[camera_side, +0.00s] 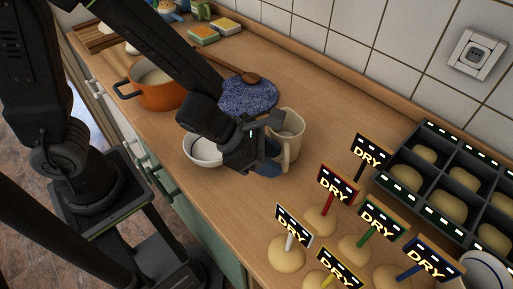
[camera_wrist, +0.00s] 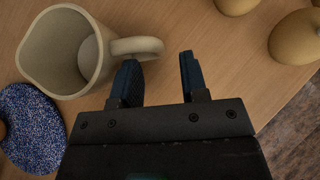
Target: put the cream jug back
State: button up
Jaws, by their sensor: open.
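The cream jug (camera_side: 290,138) stands upright on the wooden counter, beside my gripper (camera_side: 268,160) in the side view. In the wrist view the jug (camera_wrist: 62,50) is at upper left, its open mouth and pale inside showing. Its handle (camera_wrist: 140,46) points right toward my gripper (camera_wrist: 157,68). The two blue-padded fingers are apart. The left finger overlaps the handle's lower edge, and the handle's outer end reaches into the gap between the fingers. I cannot tell whether they touch.
A white bowl (camera_side: 203,150) sits close behind my gripper. Several dough balls (camera_side: 286,253) with DRY signs and a dark compartment tray (camera_side: 433,204) fill the right.

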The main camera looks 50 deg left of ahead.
jog(key=v, duration=0.5)
jog(key=shift+s+a+r, duration=0.15)
jog(key=w+a+r+n+t+y, duration=0.1)
jog(key=a+r+n+t+y, duration=0.3)
jog(key=n, duration=0.6)
jog(key=w+a+r+n+g+y, duration=0.1)
jog(key=a+r+n+y, duration=0.15)
jog(key=a+n, duration=0.6)
jog(key=s+a+r+n+g, duration=0.1)
jog(key=s+n, duration=0.3)
jog(key=n, duration=0.9)
jog(key=s+a+r+n+g, duration=0.1)
jog(key=s+r+n+g, duration=0.2)
jog(key=n, duration=1)
jog(key=shift+s+r, duration=0.45)
jog(key=shift+s, duration=0.6)
